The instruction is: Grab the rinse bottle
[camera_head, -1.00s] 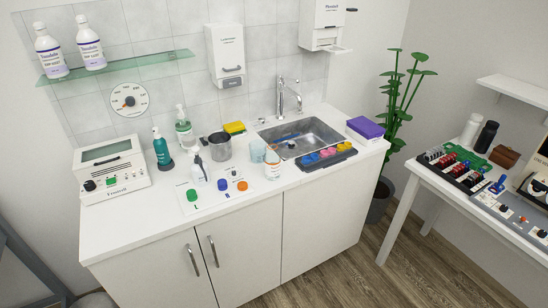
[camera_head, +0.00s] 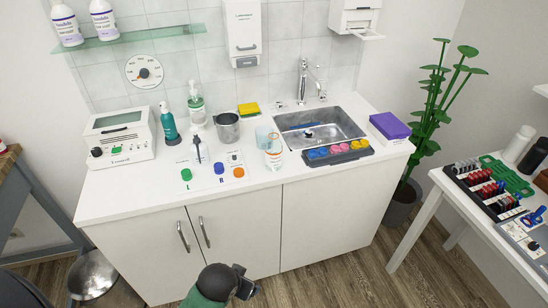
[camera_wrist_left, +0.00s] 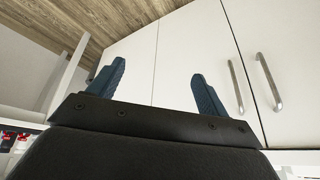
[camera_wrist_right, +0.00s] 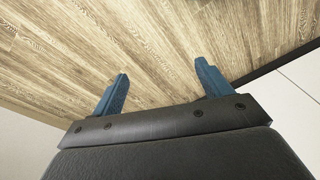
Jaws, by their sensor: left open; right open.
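Several bottles show in the head view, and their labels are too small to tell which is the rinse bottle. A white bottle with orange print (camera_head: 273,157) stands upright on the counter beside a pale blue cup (camera_head: 264,137). A slim white bottle with a dark top (camera_head: 200,152) stands further left. A teal pump bottle (camera_head: 169,126) and a clear pump bottle with a green label (camera_head: 196,107) stand behind it. My left gripper (camera_wrist_left: 158,70) is open and empty before the cabinet doors. My right gripper (camera_wrist_right: 162,69) is open and empty, with wood floor beyond.
The white counter (camera_head: 135,195) also holds a white device (camera_head: 120,139), a metal pot (camera_head: 228,128), coloured knobs, a sink (camera_head: 320,127), a dark tray (camera_head: 337,153) and a purple box (camera_head: 390,126). Two white bottles stand on the glass shelf (camera_head: 150,35). A cluttered side table (camera_head: 475,215) stands right.

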